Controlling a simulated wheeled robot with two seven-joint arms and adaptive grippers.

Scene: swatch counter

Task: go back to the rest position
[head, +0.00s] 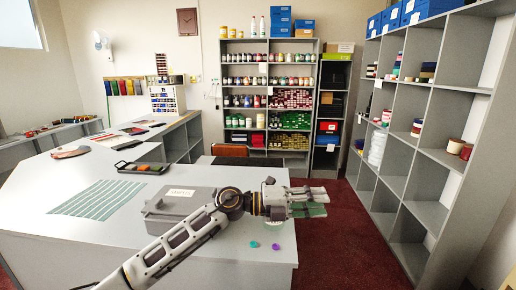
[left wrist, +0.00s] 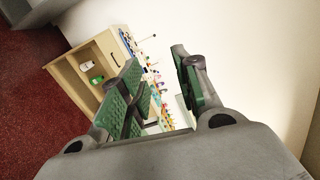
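My left gripper (head: 309,203) reaches out over the right end of the white counter (head: 40,238) in the head view, its fingers pointing right past the counter's edge. In the left wrist view its two green-padded fingers (left wrist: 160,92) stand apart with a gap between them, and nothing is held there. My right gripper is in neither view.
A grey labelled case (head: 165,212) lies on the counter behind my left forearm. A teal piece (head: 254,244) and a purple piece (head: 276,246) lie near the front edge. Grey shelving (head: 432,160) stands to the right, with red carpet (head: 345,235) between. A wooden cabinet (left wrist: 88,62) shows in the wrist view.

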